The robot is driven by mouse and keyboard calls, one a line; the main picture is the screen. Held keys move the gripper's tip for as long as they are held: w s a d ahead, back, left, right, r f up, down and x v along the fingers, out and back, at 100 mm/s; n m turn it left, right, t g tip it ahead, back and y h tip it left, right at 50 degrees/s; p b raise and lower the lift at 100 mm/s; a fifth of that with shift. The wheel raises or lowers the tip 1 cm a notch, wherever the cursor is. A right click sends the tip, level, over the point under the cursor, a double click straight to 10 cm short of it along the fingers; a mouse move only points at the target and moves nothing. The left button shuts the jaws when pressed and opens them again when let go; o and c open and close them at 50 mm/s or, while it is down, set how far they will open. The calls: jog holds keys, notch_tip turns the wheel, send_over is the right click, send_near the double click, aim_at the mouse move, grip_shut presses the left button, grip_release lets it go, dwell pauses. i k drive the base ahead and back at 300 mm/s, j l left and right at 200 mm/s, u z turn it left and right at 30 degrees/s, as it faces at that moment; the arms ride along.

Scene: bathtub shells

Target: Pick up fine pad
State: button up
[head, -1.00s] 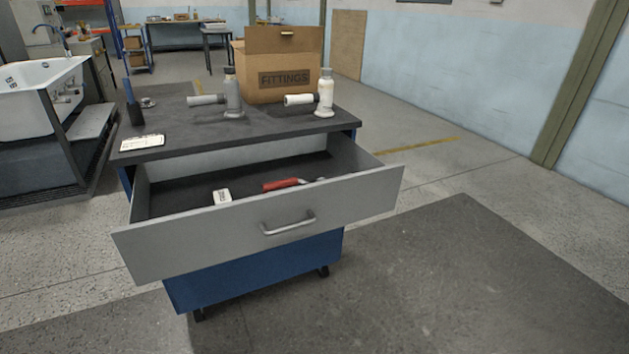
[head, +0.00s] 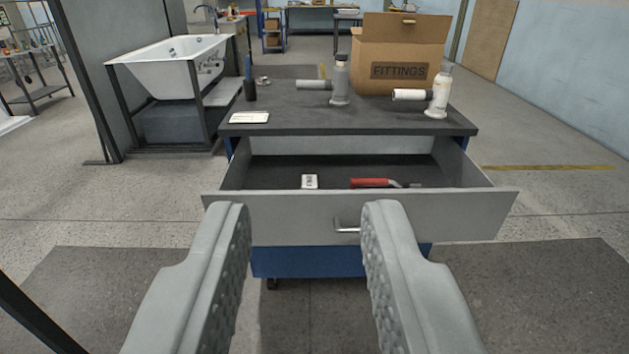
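A small white block with dark print, perhaps the fine pad (head: 310,181), lies in the open drawer (head: 274,215) of the blue cabinet, left of a red-handled tool (head: 371,183). Its print is too small to read. My gripper (head: 306,215) is open and empty. Its two grey fingers stand wide apart in front of the drawer, and the drawer's handle shows between them, close to the right finger. The block shows above and beyond the gap between the fingertips.
On the cabinet top (head: 290,121) are a FITTINGS box (head: 398,62), a grey sprayer (head: 339,82), a white sprayer (head: 439,92), a dark holder (head: 249,82) and a white card (head: 249,118). A bathtub (head: 172,68) stands at left.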

aim_at(309, 182)
jog(key=i, duration=1.15)
